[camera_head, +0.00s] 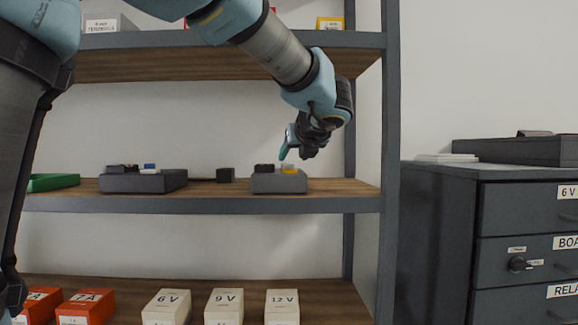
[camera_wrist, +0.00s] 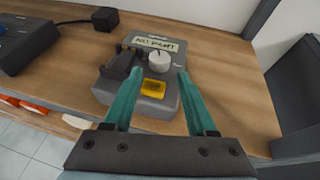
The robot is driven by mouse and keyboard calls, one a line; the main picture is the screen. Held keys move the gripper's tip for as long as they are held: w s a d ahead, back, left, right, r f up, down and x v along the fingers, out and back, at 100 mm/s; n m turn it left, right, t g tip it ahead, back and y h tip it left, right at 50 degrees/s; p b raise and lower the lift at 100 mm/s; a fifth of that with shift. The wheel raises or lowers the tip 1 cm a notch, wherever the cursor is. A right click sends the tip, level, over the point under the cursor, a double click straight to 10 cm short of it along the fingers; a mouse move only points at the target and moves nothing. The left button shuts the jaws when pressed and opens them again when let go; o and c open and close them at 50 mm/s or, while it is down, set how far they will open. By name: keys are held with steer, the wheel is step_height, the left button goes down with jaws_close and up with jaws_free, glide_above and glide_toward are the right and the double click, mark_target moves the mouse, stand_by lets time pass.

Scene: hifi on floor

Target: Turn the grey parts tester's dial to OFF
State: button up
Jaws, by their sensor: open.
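The grey parts tester (camera_wrist: 122,92) sits on the wooden middle shelf; it also shows in the head view (camera_head: 278,184). Its top carries a round white dial (camera_wrist: 159,62), a display reading "NO PART" (camera_wrist: 155,43), a black part holder at the left and a yellow square piece (camera_wrist: 153,88). The dial's setting is too small to read. My gripper (camera_wrist: 158,73) is open, its teal fingers pointing at the tester. In the wrist view the fingertips lie left and right of the dial, with nothing between them touching. In the head view my gripper (camera_head: 285,153) is just above the tester.
A second grey device (camera_head: 145,182) stands left on the same shelf, with a small black block (camera_head: 225,175) between and a green tray (camera_head: 52,182) farther left. The upper shelf (camera_head: 200,40) is overhead. A shelf post (camera_head: 391,180) and grey drawer cabinet (camera_head: 490,200) stand right.

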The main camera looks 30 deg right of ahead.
mark_target(288, 167)
steer(key=x, duration=0.6)
jaws_close()
stand_by(0.4)
